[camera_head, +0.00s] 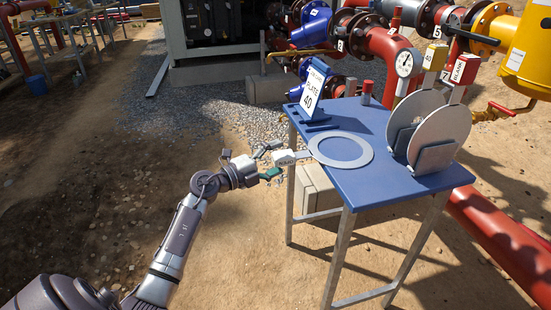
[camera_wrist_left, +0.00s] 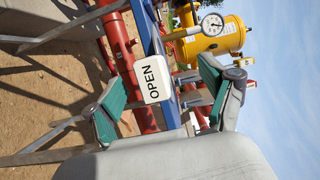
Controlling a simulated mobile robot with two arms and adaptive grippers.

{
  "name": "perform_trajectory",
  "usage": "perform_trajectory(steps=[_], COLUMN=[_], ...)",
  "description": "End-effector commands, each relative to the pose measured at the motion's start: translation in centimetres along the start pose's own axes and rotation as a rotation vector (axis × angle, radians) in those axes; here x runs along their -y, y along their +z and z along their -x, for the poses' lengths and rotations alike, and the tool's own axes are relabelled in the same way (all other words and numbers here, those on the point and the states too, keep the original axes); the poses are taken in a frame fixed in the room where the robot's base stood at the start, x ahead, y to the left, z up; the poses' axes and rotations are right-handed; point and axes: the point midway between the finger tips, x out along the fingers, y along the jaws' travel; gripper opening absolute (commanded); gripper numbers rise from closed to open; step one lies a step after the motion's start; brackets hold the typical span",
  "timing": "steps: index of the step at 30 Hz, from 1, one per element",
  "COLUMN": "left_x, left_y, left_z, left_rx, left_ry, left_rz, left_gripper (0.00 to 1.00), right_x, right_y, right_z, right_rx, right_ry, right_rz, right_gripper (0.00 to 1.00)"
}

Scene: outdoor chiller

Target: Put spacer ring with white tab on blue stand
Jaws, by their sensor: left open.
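The grey spacer ring (camera_head: 364,155) lies flat on the blue table near its left edge. Its white tab (camera_head: 284,157) sticks out past that edge toward my left gripper (camera_head: 270,162). In the left wrist view the tab (camera_wrist_left: 152,80) reads OPEN and shows between the two green-padded fingers of my left gripper (camera_wrist_left: 160,98), which is open. A gap shows on each side of the tab. The blue stand (camera_head: 312,112), with a white label (camera_head: 318,81) marked 40, stands upright and empty of rings at the table's back left. My right gripper is not in view.
The blue table (camera_head: 365,184) also holds two upright grey discs (camera_head: 440,138) in stands at the right, one with a yellow tab (camera_head: 435,58), one red (camera_head: 465,70). Pipes and a gauge (camera_head: 404,63) stand behind. Open ground lies left of the table.

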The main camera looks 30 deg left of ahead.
Motion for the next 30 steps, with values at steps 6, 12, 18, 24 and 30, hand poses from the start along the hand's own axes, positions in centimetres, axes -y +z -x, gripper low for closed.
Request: perform_trajectory(steps=[6, 12, 18, 24, 30], left_x=[0.1, 0.1, 0.0, 0.1, 0.1], left_y=[0.0, 0.0, 0.0, 0.0, 0.0], left_z=[1.1, 3.5, 5.8, 7.0, 7.0], left_rx=[0.001, 0.001, 0.0, -0.001, 0.0], left_ry=[0.002, 0.002, 0.002, 0.0, -0.001], left_rz=[-0.001, 0.0, 0.0, -0.001, -0.001], left_gripper=[0.83, 0.83, 0.83, 0.83, 0.83], right_x=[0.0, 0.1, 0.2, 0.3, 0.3], right_y=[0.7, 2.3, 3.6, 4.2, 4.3], right_z=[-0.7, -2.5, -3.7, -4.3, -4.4], right_rx=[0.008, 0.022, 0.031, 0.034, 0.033], right_ry=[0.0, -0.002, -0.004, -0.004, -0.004], right_rz=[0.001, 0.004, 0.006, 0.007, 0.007], right_gripper=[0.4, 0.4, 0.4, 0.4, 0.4])
